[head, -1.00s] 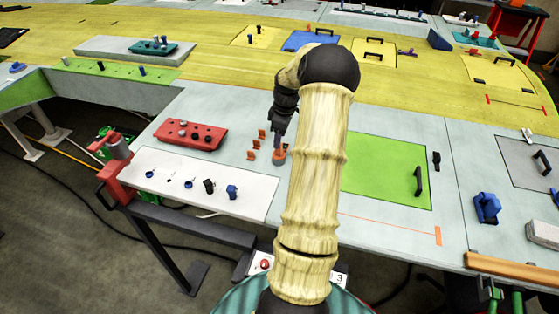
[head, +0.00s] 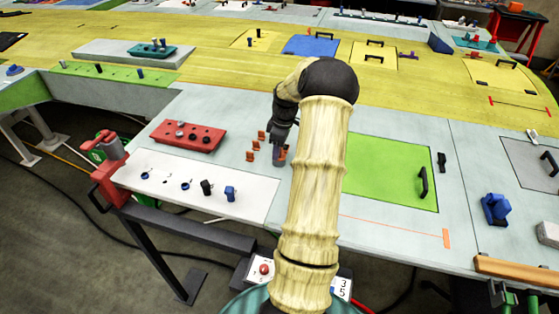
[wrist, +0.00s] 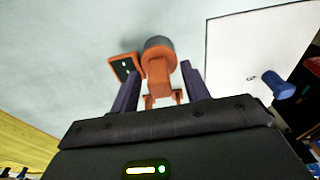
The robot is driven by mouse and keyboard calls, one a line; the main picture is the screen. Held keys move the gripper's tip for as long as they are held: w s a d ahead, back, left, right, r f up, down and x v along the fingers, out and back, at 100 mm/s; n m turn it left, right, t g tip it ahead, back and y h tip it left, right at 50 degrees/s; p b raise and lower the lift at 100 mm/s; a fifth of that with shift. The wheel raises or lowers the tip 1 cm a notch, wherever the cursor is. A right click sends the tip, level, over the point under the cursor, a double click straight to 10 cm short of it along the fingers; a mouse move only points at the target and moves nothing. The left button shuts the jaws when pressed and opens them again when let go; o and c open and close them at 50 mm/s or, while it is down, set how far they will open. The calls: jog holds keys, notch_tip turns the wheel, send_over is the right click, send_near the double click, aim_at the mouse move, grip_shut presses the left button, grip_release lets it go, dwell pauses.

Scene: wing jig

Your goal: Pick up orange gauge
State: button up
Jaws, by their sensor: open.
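The orange gauge (wrist: 160,70) stands on the pale grey work surface in the wrist view, with a grey round end and a forked orange part. My gripper (wrist: 160,84) is open, with one dark purple finger on each side of it. I cannot tell whether either finger touches it. In the head view my gripper (head: 279,150) reaches down to the surface beside small orange blocks, and its fingers partly hide the gauge. An orange square piece with a dark face (wrist: 125,67) stands just left of the gauge in the wrist view.
Small orange blocks (head: 262,136) stand close to my gripper. A red tray (head: 187,136) and a white board (head: 200,186) with knobs and pegs lie to the left. A green panel (head: 388,172) with a black handle lies to the right.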

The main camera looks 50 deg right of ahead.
dwell(0.4)
grip_shut()
jog(key=shift+r, duration=0.1)
jog(key=shift+r, duration=0.1)
notch_tip(320, 180, up, 10)
jog(key=b, duration=0.3)
dwell(0.6)
